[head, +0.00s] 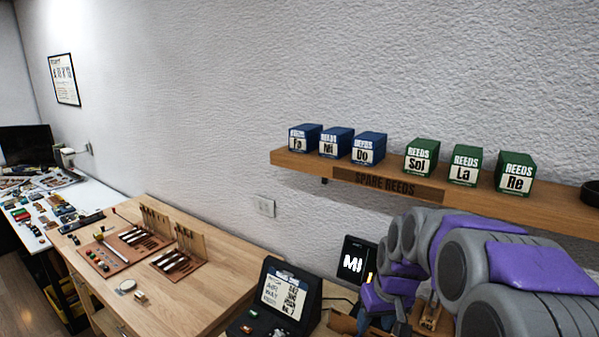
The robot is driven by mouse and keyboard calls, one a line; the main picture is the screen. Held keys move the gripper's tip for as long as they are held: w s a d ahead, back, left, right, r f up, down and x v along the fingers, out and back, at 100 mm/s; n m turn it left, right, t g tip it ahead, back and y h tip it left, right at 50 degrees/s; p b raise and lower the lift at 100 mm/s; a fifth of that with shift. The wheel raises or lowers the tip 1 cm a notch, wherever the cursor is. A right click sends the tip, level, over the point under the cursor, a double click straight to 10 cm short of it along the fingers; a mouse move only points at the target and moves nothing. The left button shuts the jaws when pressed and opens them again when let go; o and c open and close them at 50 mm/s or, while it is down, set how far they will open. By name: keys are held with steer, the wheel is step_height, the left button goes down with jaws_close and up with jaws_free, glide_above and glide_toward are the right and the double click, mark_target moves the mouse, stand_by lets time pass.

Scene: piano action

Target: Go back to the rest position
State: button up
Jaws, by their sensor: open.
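My grey and purple arm reaches in from the lower right, in front of the wall below the shelf. My gripper (387,318) is at the bottom edge, low over the bench beside a small black screen (355,262) that reads "MI". It is partly cut off and partly hidden by my arm; it is open, and I see nothing held in it.
A wooden shelf (300,162) marked "SPARE REEDS" holds blue boxes (336,143) and green boxes (466,165). A black case (275,300) stands open left of the screen. The wooden bench (205,290) holds tool boards (125,250) and has bare room at its front.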

steer(key=s+a+f+m+g+b, duration=0.1)
steer(key=s+f+g, duration=0.1)
steer(key=s, duration=1.4)
steer(key=s+a+f+m+g+h, duration=0.1)
steer(key=s, duration=1.6)
steer(key=shift+a+f+g+b, duration=0.15)
steer(key=shift+f+g+b, duration=0.2)
steer(key=shift+g+b, duration=0.05)
